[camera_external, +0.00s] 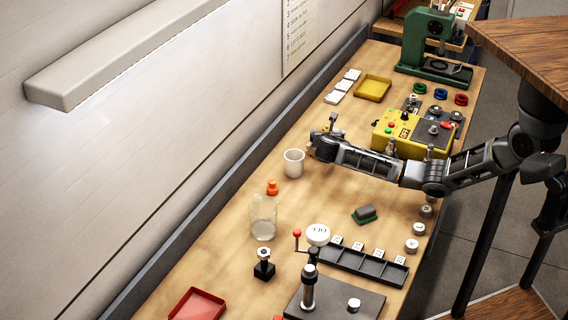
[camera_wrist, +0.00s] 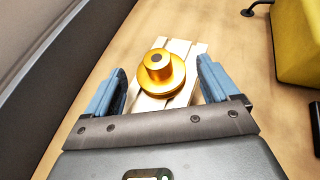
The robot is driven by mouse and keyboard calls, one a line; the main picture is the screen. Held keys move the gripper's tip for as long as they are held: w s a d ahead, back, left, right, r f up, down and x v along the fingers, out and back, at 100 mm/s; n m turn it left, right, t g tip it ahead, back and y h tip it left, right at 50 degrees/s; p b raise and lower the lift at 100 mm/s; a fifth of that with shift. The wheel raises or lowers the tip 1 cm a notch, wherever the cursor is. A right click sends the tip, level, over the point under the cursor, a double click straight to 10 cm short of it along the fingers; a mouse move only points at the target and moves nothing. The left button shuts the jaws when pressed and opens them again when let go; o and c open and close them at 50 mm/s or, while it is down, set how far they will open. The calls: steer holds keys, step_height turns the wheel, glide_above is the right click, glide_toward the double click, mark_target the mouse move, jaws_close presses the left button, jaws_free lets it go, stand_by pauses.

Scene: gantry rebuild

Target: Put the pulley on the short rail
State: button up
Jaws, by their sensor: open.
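A brass-coloured pulley (camera_wrist: 160,75) with a round flange and a raised hub sits on pale wooden slats (camera_wrist: 195,50) in the wrist view. My gripper (camera_wrist: 160,66) is open, with one blue-padded finger on each side of the pulley and a gap to both. In the external view my gripper (camera_external: 325,140) is low over the bench, just beyond the white cup; the pulley is hidden there. I cannot make out for sure which thing is the short rail.
The white cup (camera_external: 293,163) stands close to my gripper. A yellow control box (camera_external: 412,130) is to the right. A clear bottle (camera_external: 263,218), a black divided tray (camera_external: 360,262) and a red tray (camera_external: 198,305) are nearer the camera. A yellow tray (camera_external: 373,88) lies farther back.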

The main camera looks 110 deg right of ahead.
steer(key=p+v, duration=0.3)
steer(key=v, duration=0.8)
steer(key=shift+p, duration=0.4)
